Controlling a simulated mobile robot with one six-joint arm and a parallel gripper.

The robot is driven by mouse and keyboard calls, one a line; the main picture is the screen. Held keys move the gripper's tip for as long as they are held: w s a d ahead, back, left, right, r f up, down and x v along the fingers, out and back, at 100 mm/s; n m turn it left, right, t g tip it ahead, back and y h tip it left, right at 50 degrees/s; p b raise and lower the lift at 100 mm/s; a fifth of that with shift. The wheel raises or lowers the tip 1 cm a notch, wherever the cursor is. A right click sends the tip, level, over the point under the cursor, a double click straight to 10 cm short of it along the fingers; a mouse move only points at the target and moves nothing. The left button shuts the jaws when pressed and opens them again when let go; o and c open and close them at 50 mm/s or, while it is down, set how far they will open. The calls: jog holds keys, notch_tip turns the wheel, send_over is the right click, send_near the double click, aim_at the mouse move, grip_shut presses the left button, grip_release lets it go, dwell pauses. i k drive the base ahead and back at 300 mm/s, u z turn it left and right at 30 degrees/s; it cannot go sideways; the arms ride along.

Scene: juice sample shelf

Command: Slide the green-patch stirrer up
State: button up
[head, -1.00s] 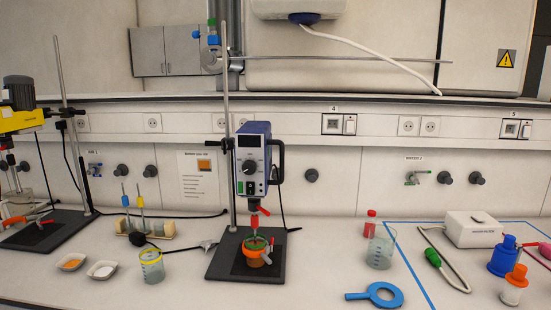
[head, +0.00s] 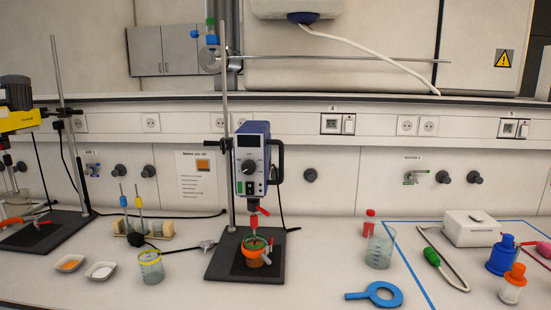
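A blue-framed overhead stirrer (head: 253,160) with a grey front, a dial and a small green patch low on its face is clamped to an upright rod (head: 226,120) on a dark base plate (head: 222,264). A red chuck hangs below it, and its shaft goes down into a small vessel (head: 254,255) with an orange ring standing on the plate. A second, yellow stirrer (head: 20,119) is on another stand at the far left, cut off by the picture edge. My gripper is not in view.
A beaker with a yellow rim (head: 150,270), two small dishes and a rack stand left of the middle stand. A horizontal rod (head: 340,58) spans above the shelf.

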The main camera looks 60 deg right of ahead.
aim_at(253, 140)
jog(key=k, duration=1.65)
jog(key=z, duration=1.15)
jog(key=i, duration=1)
jog(key=u, duration=0.05)
